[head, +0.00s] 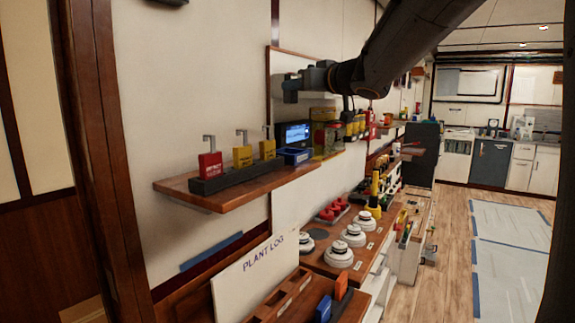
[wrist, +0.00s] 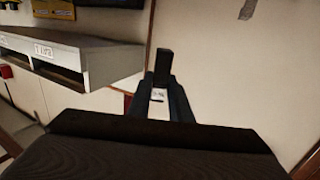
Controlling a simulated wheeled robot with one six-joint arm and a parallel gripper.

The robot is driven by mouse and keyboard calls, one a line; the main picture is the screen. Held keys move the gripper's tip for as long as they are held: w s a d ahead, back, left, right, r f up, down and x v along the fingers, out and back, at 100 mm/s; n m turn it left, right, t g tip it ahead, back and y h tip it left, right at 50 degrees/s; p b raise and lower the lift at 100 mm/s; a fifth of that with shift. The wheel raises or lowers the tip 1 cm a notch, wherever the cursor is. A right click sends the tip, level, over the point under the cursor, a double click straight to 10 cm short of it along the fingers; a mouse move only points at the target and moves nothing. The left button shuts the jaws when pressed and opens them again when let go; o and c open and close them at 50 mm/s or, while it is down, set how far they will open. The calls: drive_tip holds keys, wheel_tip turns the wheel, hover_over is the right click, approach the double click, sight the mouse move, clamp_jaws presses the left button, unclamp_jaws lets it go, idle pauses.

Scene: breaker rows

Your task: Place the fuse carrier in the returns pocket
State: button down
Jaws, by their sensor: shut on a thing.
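My gripper (head: 289,90) is in the upper middle of the head view, near the cream wall and above the wooden shelf. In the wrist view its fingers (wrist: 162,100) are shut on a dark upright piece with a pale label, which looks like the fuse carrier (wrist: 163,66). It is held in the air and points away from the palm. In the head view the carrier is too small and dark to tell from the fingers. I cannot tell which thing is the returns pocket.
A wooden shelf (head: 232,191) carries red and yellow padlocks (head: 242,156) and a small blue bin (head: 295,156). Below it are a PLANT LOG board (head: 262,275) and a bench with white round detectors (head: 339,254). A grey labelled ledge (wrist: 75,50) juts out left in the wrist view.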

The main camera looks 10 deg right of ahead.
drive_tip(key=b, duration=0.5)
hover_over(289, 156)
drive_tip(key=w+d, duration=0.2)
drive_tip(key=w, duration=0.1)
wheel_tip(289, 156, down, 6)
drive_tip(key=shift+w+a+r, duration=0.1)
drive_tip(key=shift+w+r, duration=0.05)
wheel_tip(289, 156, down, 10)
drive_tip(key=shift+b, duration=0.5)
drive_tip(key=c, duration=1.7)
unclamp_jaws()
drive_tip(key=shift+o, duration=0.4)
